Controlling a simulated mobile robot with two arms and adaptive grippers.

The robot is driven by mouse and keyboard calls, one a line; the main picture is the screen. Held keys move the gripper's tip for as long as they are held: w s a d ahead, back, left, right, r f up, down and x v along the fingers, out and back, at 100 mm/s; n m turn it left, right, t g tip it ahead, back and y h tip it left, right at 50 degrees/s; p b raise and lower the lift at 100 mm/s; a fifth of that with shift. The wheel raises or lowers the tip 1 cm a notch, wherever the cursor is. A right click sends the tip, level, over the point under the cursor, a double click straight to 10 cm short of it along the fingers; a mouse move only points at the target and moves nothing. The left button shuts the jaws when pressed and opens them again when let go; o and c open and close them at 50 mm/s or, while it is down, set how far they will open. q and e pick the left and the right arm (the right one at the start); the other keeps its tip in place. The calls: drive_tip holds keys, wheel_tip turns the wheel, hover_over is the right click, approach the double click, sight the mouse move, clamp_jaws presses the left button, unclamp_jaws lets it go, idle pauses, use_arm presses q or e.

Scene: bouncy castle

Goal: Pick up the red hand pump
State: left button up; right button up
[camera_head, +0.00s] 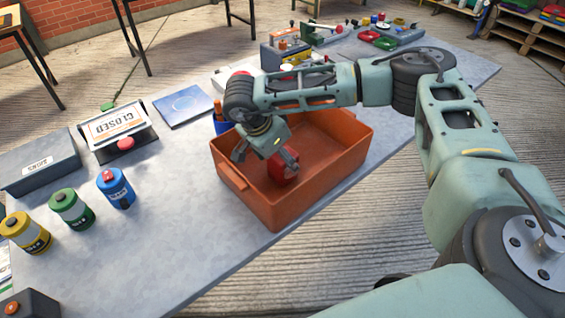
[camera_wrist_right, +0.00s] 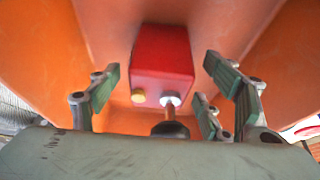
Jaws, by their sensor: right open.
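The red hand pump (camera_wrist_right: 165,58) is in the orange bin (camera_head: 345,160). In the right wrist view it shows as a red block with a yellow knob and a silver rod with a dark end. In the head view it shows as a red shape (camera_head: 283,171), partly hidden by my gripper. My right gripper (camera_head: 265,155) reaches down into the bin. Its green-padded fingers (camera_wrist_right: 165,92) are open, one set on each side of the pump, with visible gaps. My left gripper is not in view.
The bin's walls stand close around my right gripper. On the grey table (camera_head: 180,215) are blue (camera_head: 117,188), green (camera_head: 72,209) and yellow (camera_head: 25,233) canisters, a CLOSED sign (camera_head: 115,127) and a grey box (camera_head: 38,163). Colourful items stand at the back.

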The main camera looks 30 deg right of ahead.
drive_tip(key=x, duration=0.2)
drive_tip(key=shift+d+f, duration=0.15)
drive_tip(key=shift+f, duration=0.05)
drive_tip(key=shift+w+r, duration=0.1)
drive_tip(key=c, duration=1.7)
